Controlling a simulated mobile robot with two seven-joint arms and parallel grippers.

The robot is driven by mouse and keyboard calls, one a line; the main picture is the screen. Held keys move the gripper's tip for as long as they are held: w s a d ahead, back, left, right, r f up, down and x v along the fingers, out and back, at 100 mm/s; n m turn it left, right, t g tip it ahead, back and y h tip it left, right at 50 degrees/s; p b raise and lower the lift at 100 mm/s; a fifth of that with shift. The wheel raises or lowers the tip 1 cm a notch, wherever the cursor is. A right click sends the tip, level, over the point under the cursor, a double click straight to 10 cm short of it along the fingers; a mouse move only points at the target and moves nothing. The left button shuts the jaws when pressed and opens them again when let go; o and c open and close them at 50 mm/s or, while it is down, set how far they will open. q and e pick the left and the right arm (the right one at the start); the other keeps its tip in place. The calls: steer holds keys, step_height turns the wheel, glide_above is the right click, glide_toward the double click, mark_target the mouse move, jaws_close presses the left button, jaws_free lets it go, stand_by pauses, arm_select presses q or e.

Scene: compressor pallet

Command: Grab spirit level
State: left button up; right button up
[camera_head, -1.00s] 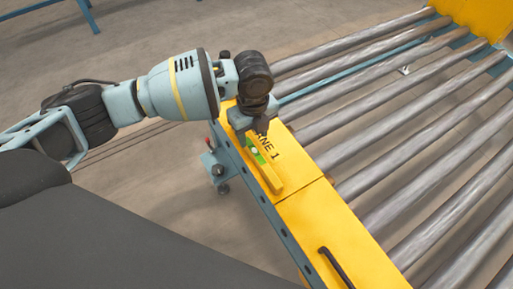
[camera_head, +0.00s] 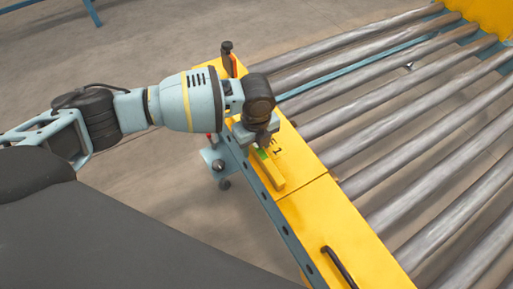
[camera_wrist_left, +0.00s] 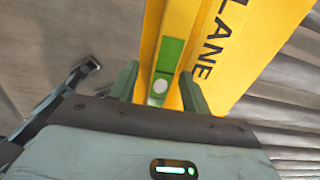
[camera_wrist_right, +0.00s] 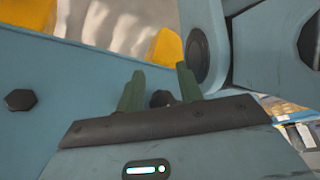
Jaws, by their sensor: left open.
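The spirit level (camera_head: 272,175) is a yellow bar with a green vial, lying on the yellow LANE 1 cover along the conveyor's near side. My left gripper (camera_head: 258,142) is over its far end in the head view and hides part of it. In the left wrist view the open fingers (camera_wrist_left: 158,80) stand one on each side of the level (camera_wrist_left: 172,40), near the green vial and a round white spot. Contact cannot be told. My right gripper (camera_wrist_right: 160,80) has its fingers apart, with a dark round part showing between them; it is outside the head view.
Metal rollers (camera_head: 400,130) stretch to the right of the yellow cover (camera_head: 325,220). A black handle (camera_head: 338,268) sits on the cover's near part. A dark-topped post (camera_head: 228,58) stands at its far end. Blue-grey metal (camera_wrist_right: 70,75) is close around my right gripper.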

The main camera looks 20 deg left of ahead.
arm_select(q)
steer(key=shift+r, duration=0.1)
jaws_close()
arm_select(e)
steer(key=shift+s+a, duration=0.15)
steer(key=shift+s, duration=0.25)
arm_select(q)
steer(key=shift+r, duration=0.1)
